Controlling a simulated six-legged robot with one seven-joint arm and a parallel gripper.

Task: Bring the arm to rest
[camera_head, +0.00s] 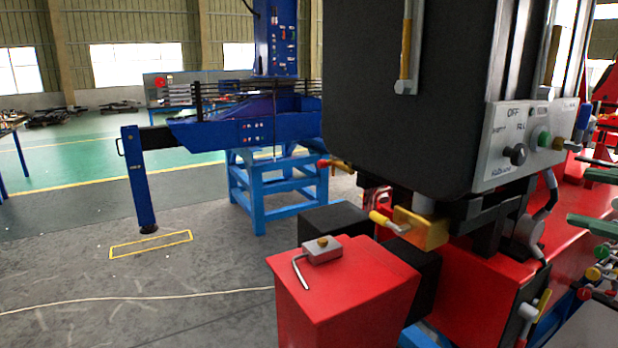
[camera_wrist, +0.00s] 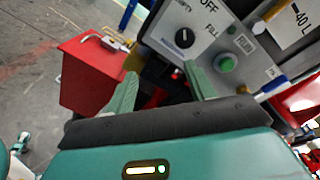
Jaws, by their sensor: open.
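My gripper (camera_wrist: 163,80) shows in the wrist view with its two green fingers spread apart and nothing between them. It faces a grey control panel (camera_wrist: 205,45) with a black dial, "OFF" and "FILL" marks and a green button. The fingertips lie just below the panel in that picture; whether they touch it I cannot tell. In the head view two green fingers of my gripper (camera_head: 572,189) come in from the right edge. They are beside the same panel (camera_head: 500,172), right of and below its green knob. The rest of my arm is mostly out of view.
A large black tank (camera_head: 410,95) stands above red machine parts close by. A red box (camera_head: 345,295) with a small grey latch is at the front. A blue crane outrigger (camera_head: 140,185) and blue stand (camera_head: 260,205) are farther left. Grey floor (camera_head: 60,270) at left is mostly clear.

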